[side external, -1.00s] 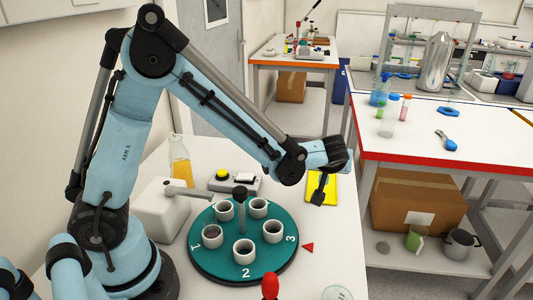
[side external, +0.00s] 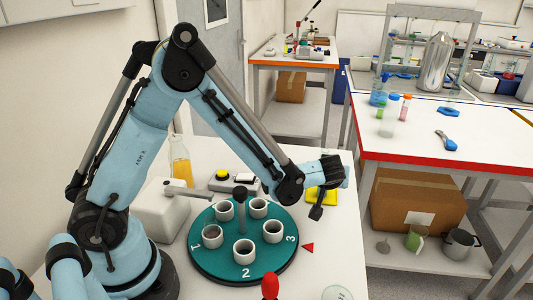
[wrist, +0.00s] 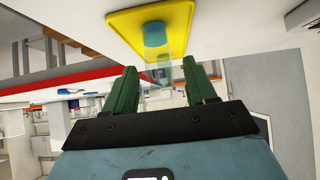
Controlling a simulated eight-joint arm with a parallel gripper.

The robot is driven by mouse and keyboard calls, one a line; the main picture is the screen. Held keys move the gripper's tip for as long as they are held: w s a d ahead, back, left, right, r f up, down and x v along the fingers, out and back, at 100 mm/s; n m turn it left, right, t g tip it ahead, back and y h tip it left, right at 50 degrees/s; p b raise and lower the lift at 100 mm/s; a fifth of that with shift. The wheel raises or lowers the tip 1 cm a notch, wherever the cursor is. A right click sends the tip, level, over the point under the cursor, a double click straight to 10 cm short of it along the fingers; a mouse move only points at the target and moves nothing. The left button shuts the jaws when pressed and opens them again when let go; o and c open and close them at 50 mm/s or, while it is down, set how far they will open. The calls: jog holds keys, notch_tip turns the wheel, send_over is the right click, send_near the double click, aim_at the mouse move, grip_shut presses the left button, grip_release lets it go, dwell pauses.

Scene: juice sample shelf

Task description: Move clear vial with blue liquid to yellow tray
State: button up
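The yellow tray (side external: 323,197) lies on the white bench and is partly covered by my wrist in the side view. It also shows at the top of the wrist view (wrist: 122,32), which looks upside down. The clear vial with blue liquid (wrist: 155,36) stands on the tray, its blue liquid at the tray end and its clear part reaching towards my fingers. My gripper (wrist: 160,68) is open, with its two green fingers spread either side of the vial's clear end and gaps visible. In the side view my fingers are hidden behind the wrist.
A green round carousel (side external: 205,262) with numbered white cups stands left of the tray. A red-topped object (side external: 270,287) is at the front edge.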

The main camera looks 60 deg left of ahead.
jog(key=shift+r, duration=0.1)
jog(key=shift+r, duration=0.15)
jog(key=v, duration=1.2)
jog(key=s+a+r+m+h, duration=0.1)
jog(key=s+a+m+h, duration=0.1)
jog(key=s, duration=0.4)
jog(key=s+a+m+h, duration=0.3)
jog(key=s+m+h, duration=0.2)
jog(key=s+m, duration=0.1)
jog(key=shift+s+r+m, duration=0.25)
jog(key=shift+r+m, duration=0.15)
jog(key=shift+m, duration=0.1)
